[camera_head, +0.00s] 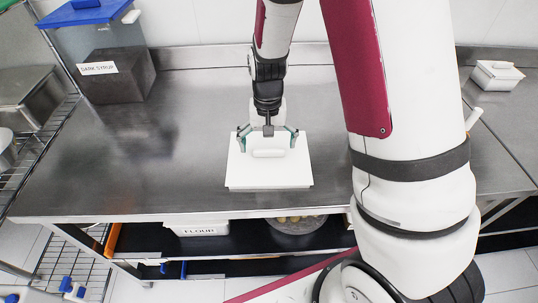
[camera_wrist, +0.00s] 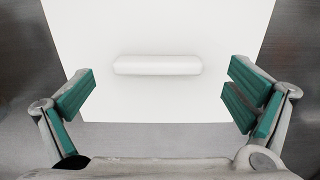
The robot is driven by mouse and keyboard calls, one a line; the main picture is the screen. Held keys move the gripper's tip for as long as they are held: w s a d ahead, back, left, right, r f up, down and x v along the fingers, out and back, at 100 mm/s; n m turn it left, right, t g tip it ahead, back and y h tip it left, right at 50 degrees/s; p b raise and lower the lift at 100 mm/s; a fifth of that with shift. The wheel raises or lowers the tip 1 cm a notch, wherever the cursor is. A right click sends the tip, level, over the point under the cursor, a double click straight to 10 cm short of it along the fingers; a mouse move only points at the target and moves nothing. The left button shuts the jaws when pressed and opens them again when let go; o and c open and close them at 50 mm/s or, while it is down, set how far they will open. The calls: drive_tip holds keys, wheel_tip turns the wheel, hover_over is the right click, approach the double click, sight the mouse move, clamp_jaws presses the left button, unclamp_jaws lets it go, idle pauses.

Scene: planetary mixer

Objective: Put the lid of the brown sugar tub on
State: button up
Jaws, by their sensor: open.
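A flat white lid (camera_head: 270,177) with a raised bar handle lies on the steel table, near its front edge. In the wrist view the lid (camera_wrist: 190,35) fills the middle, with its handle (camera_wrist: 157,65) running across between the fingers. My gripper (camera_head: 268,138) is open above the lid, one finger to each side of the handle and apart from it. The wrist view shows the open, empty gripper (camera_wrist: 162,95) with green pads. I cannot make out a tub labelled brown sugar.
A clear tub (camera_head: 115,65) labelled dark syrup, with a blue lid, stands at the back left. A flour tub (camera_head: 197,229) sits on the shelf below. The table (camera_head: 180,130) around the lid is clear.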

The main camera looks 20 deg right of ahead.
sight(269, 150)
drive_tip(key=shift+d+f, duration=0.1)
drive_tip(key=shift+f, duration=1.5)
drive_tip(key=shift+s, duration=0.1)
drive_tip(key=c, duration=1.3)
